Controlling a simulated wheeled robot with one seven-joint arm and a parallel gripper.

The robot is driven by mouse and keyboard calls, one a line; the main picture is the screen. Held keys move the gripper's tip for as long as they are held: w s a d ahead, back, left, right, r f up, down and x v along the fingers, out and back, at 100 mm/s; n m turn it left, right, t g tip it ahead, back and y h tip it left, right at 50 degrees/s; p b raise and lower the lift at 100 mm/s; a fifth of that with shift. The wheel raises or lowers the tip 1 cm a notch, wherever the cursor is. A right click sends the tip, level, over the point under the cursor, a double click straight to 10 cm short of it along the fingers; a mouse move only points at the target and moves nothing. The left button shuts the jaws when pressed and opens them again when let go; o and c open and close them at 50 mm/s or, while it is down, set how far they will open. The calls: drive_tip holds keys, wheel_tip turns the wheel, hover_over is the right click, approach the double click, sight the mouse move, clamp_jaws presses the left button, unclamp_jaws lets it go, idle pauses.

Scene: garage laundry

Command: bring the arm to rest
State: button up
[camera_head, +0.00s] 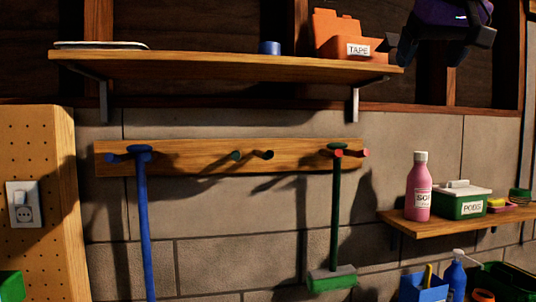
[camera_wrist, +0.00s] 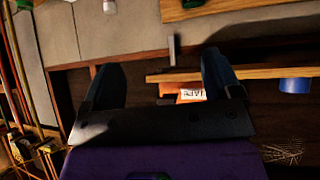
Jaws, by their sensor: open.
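My gripper (camera_head: 437,42) hangs at the top right of the head view, a purple body with dark fingers. It is in front of the wall, right of the orange tape box, and only its lower part is in the picture. In the wrist view my gripper (camera_wrist: 160,72) has its two dark fingers wide apart with nothing held between them. The orange tape box (camera_wrist: 170,87) shows beyond the gap, on the shelf, partly hidden by the gripper's palm. My arm's links are mostly out of view.
A wooden shelf (camera_head: 225,66) holds the orange tape box (camera_head: 335,30) and a blue cup (camera_head: 270,47). A lower right shelf (camera_head: 440,224) holds a pink bottle (camera_head: 418,190) and a pods box (camera_head: 462,203).

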drive_tip(key=s+d+f+g, duration=0.1)
drive_tip(key=s+f, duration=0.4)
drive_tip(key=f, duration=0.6)
drive_tip(key=s+d+f+g, duration=0.1)
drive_tip(key=s+f+g, duration=0.1)
drive_tip(key=s+f, duration=0.4)
drive_tip(key=s+d+f+g, duration=0.1)
drive_tip(key=s+f, duration=0.4)
drive_tip(key=f, duration=1.1)
drive_tip(key=shift+s+g+y, duration=0.2)
drive_tip(key=shift+g+y, duration=0.1)
drive_tip(key=shift+s, duration=0.15)
